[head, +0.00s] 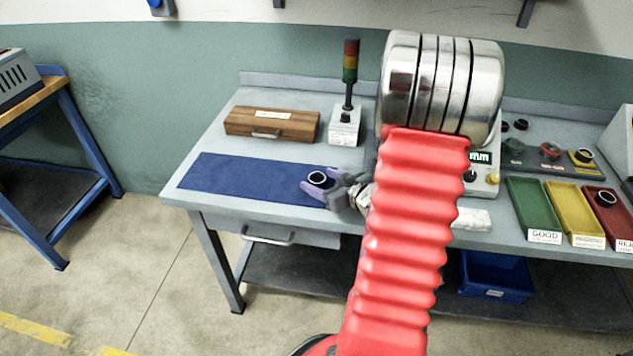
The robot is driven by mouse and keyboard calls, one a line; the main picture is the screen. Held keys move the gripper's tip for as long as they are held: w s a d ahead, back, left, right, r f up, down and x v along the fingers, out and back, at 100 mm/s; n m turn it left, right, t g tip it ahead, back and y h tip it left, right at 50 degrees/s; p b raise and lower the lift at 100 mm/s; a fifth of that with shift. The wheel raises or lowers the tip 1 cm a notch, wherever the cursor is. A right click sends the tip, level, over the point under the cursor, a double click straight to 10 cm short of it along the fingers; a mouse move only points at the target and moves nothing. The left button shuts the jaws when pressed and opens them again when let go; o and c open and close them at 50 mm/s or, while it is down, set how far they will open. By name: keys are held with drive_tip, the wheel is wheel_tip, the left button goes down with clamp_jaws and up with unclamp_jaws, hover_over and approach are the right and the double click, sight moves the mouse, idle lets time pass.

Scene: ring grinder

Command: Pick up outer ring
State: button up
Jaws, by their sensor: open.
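A small dark ring (318,179) with a pale inner face is at the right part of the blue mat (235,178). I take it to be the outer ring. My gripper (318,184) reaches in from the right, low over the mat. Its purple-grey fingers are apart, on either side of the ring. I cannot tell whether either finger touches it. My red, ribbed arm hides the bench to the right of the gripper.
A wooden box (272,124) and a signal tower (348,90) stand behind the mat. Right of my arm are a green tray (533,205), a yellow tray (573,210) and a red tray (610,222) holding a dark ring (605,198). The mat's left half is clear.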

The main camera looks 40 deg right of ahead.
idle(0.5)
drive_tip(key=c, duration=1.2)
